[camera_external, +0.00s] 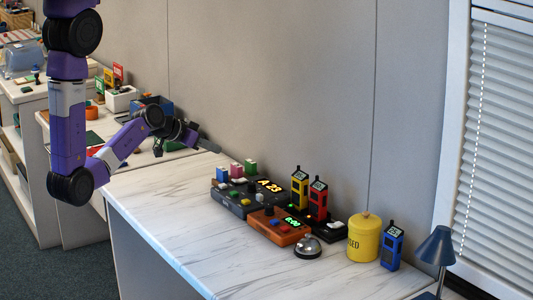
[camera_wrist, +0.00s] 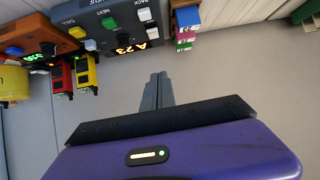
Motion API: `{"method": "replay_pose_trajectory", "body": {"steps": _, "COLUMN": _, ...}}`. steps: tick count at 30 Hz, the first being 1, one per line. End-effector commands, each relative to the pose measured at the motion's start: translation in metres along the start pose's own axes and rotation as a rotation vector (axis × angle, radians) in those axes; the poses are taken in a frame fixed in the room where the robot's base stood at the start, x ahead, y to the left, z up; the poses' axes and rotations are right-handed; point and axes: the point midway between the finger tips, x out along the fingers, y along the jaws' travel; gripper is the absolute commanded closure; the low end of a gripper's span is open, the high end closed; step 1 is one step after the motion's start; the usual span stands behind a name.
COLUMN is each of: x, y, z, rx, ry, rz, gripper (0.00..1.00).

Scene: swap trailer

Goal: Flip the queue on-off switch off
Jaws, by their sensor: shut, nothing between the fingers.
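The queue box (camera_external: 240,203) is a dark grey console with a lit "A 23" display and small coloured buttons, on the white marble-look counter. In the wrist view the queue box (camera_wrist: 112,22) is at the top, upside down, with "CALL", "NEXT" and "QUEUE" lettering. Two white knobs or switches (camera_wrist: 145,14) sit near its right edge there; I cannot tell which is the on-off switch. My gripper (camera_external: 212,146) is up and left of the box, near the wall, apart from it. Its fingers (camera_wrist: 158,76) are shut and empty, pointing just below the box in the wrist view.
An orange console (camera_external: 277,229) with a green display, a silver bell (camera_external: 307,247), yellow (camera_external: 299,190) and red (camera_external: 318,199) handsets, a yellow canister (camera_external: 364,238), a blue handset (camera_external: 391,248) and a lamp (camera_external: 436,247) stand rightward. Coloured blocks (camera_wrist: 187,27) sit beside the box. The counter's front is clear.

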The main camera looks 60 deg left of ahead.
Motion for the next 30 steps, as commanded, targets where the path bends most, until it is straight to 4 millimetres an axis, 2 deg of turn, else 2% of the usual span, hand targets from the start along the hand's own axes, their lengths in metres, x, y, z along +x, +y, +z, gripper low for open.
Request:
{"method": "replay_pose_trajectory", "body": {"steps": 4, "x": -0.001, "y": 0.005, "z": 0.006, "rx": 0.027, "ry": -0.027, "rz": 0.019, "gripper": 1.0}}
{"method": "replay_pose_trajectory", "body": {"steps": 17, "x": 0.005, "y": 0.004, "z": 0.006, "rx": 0.03, "ry": -0.024, "rz": 0.016, "gripper": 1.0}}
{"method": "replay_pose_trajectory", "body": {"steps": 20, "x": 0.017, "y": 0.004, "z": 0.006, "rx": 0.029, "ry": -0.026, "rz": 0.016, "gripper": 1.0}}
{"method": "replay_pose_trajectory", "body": {"steps": 30, "x": 0.076, "y": 0.005, "z": 0.006, "rx": 0.03, "ry": -0.025, "rz": 0.016, "gripper": 1.0}}
